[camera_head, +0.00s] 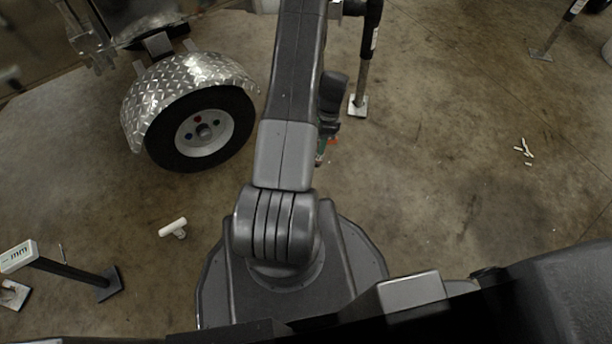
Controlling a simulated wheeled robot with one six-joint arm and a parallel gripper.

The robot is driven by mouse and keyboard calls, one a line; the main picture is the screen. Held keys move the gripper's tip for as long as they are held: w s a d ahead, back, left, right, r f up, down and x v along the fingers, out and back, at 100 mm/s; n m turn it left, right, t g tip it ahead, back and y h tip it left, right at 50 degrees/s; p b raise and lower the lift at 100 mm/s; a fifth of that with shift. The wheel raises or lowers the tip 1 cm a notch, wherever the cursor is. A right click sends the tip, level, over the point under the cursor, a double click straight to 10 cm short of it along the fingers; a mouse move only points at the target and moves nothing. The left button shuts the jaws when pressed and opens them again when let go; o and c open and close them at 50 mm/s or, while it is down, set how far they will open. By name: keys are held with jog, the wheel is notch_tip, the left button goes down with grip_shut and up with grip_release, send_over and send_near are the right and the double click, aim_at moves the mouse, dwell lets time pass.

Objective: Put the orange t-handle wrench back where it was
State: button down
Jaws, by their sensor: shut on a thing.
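My gripper (321,150) shows only partly, past the right edge of my arm, low over the concrete floor. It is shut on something. A small orange bit, seemingly part of the orange t-handle wrench (333,141), shows at the gripper, with a green patch beside it. The rest of the wrench and the fingertips are hidden behind my arm. I cannot tell which place the wrench came from.
A trailer wheel (203,131) with coloured lug nuts stands at left under a diamond-plate fender (180,88). A white T-shaped piece (174,228) and white scraps (524,149) lie on the floor. A jack post (366,65) stands near my gripper. A labelled stand (70,270) is lower left.

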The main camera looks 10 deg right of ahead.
jog(key=s+d+f+n+t+h, duration=0.2)
jog(key=s+d+f+n, duration=0.3)
jog(key=f, duration=0.5)
jog(key=shift+s+d+f+n+t+h, duration=0.2)
jog(key=shift+s+d+n+t+h, duration=0.25)
jog(key=shift+d+n, duration=0.55)
jog(key=shift+w+a, duration=0.1)
jog(key=shift+a, duration=0.15)
